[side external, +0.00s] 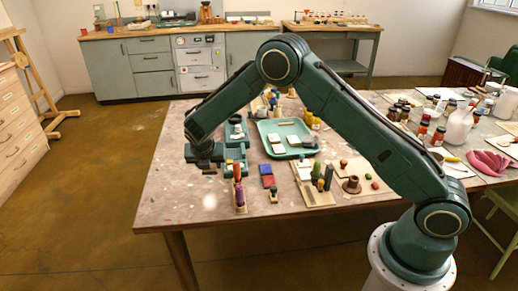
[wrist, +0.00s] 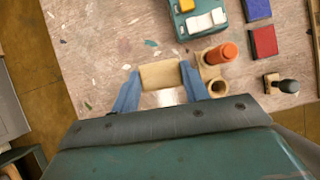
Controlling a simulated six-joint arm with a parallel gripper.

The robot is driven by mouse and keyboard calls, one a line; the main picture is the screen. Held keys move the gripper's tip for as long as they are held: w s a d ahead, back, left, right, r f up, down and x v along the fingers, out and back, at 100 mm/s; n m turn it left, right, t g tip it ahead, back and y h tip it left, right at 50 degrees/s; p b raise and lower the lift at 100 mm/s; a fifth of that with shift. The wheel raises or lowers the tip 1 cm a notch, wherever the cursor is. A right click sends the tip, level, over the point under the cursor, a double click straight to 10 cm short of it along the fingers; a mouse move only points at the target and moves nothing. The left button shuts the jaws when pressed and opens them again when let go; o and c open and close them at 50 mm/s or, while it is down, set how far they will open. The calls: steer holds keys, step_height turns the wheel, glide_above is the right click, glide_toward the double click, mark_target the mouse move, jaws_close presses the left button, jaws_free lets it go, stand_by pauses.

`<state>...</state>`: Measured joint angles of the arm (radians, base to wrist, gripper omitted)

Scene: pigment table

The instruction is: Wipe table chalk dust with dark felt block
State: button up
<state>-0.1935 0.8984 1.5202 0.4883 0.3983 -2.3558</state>
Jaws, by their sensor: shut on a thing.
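My gripper (wrist: 161,84) has its two blue fingers shut on a tan-topped block (wrist: 160,74), held above the table near its left end. Any dark felt underneath the block is hidden from the wrist camera. A whitish patch of chalk dust (side external: 210,201) lies on the table just below and in front of my gripper (side external: 208,165) in the side view. In the wrist view a pale patch (wrist: 166,97) shows between the fingers, partly covered by the block and gripper. I cannot tell whether the block touches the table.
A wooden holder with an orange cylinder (wrist: 222,53) stands close to the right finger. Beyond it are a blue pad (wrist: 257,8), a red pad (wrist: 264,41) and a dark-knobbed stamp (wrist: 289,86). A green tray (side external: 262,133) lies farther back. The table's left end is mostly bare.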

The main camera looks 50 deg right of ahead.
steer(key=shift+w+d+f+n, duration=0.1)
steer(key=shift+w+d+n, duration=0.1)
steer(key=shift+n, duration=0.2)
steer(key=shift+f, duration=3.65)
steer(key=shift+s+a+f, duration=0.1)
steer(key=shift+a+f, duration=0.05)
steer(key=shift+f, duration=0.2)
steer(key=shift+s+a, duration=3.5)
steer(key=shift+c, duration=0.5)
steer(key=shift+w+d, duration=3.6)
steer(key=shift+d, duration=0.05)
steer(key=shift+r, duration=4.05)
